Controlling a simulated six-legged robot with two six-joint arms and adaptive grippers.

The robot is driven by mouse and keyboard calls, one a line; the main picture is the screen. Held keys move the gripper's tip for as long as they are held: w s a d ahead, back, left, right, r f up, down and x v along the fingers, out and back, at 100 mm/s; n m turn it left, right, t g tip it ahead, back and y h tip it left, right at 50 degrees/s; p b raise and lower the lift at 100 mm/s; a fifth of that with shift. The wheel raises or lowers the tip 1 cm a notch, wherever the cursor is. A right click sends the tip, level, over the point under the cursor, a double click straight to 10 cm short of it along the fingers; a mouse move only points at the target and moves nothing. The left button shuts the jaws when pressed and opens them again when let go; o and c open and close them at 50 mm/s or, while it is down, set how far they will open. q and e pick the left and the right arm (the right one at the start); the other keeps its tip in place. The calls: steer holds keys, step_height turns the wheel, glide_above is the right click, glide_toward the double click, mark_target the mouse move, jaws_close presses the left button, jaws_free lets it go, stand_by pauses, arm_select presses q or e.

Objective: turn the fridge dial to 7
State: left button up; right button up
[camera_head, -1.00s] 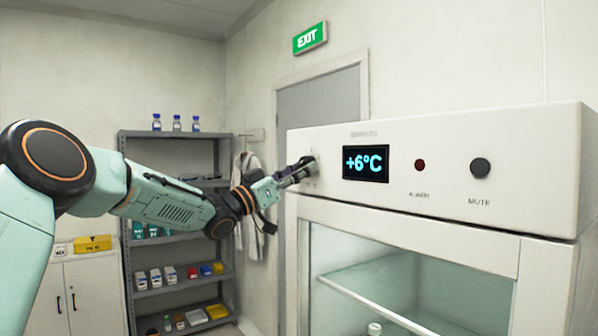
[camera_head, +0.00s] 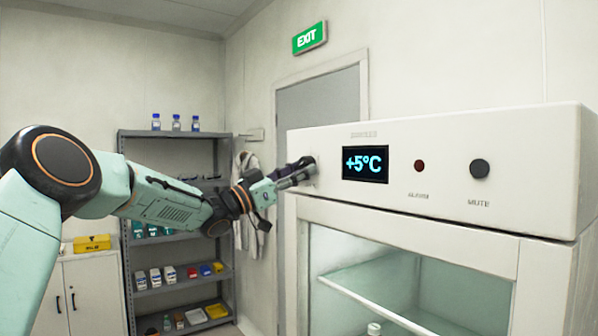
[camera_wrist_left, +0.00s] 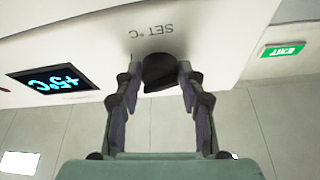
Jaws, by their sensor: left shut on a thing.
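The fridge (camera_head: 430,215) stands at the right of the head view, with a white control panel along its top. Its display (camera_head: 365,164) reads +5°C; the display (camera_wrist_left: 53,82) also shows upside down in the left wrist view. The dark round dial (camera_wrist_left: 161,73) sits under the upside-down "SET °C" lettering in the left wrist view. My left gripper (camera_head: 303,172) is at the panel's left end, and its fingers (camera_wrist_left: 160,90) are shut on the dial, one on each side. The gripper hides the dial in the head view. My right gripper is not in view.
A red alarm light (camera_head: 419,166) and a dark mute button (camera_head: 480,168) sit right of the display. A grey shelf (camera_head: 172,133) with bottles and boxes stands behind my left arm. A door (camera_head: 320,105) is behind the fridge.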

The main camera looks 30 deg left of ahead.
arm_select(q)
steer(key=m+g+h, duration=0.1)
steer(key=m, duration=0.1)
steer(key=m+g+h+p, duration=0.1)
steer(key=m, duration=0.4)
steer(key=shift+w+a+r+m+g+h, duration=0.15)
steer(key=shift+a+m+g+h, duration=0.15)
steer(key=shift+m+g+h, duration=0.1)
steer(key=shift+a+r+m+g+h+p, duration=0.1)
steer(key=shift+m+g+h+p, duration=0.3)
steer(key=shift+m, duration=1)
steer(key=shift+m+g+h+p, duration=0.1)
steer(key=shift+m+g+p, duration=0.35)
steer(key=shift+m+g, duration=0.65)
steer(key=shift+m+t, duration=0.3)
steer(key=shift+m, duration=0.2)
steer(key=o, duration=1.2)
steer(key=shift+s+r, duration=0.1)
steer(key=shift+s, duration=0.1)
steer(key=shift+c, duration=0.2)
steer(key=shift+w, duration=0.1)
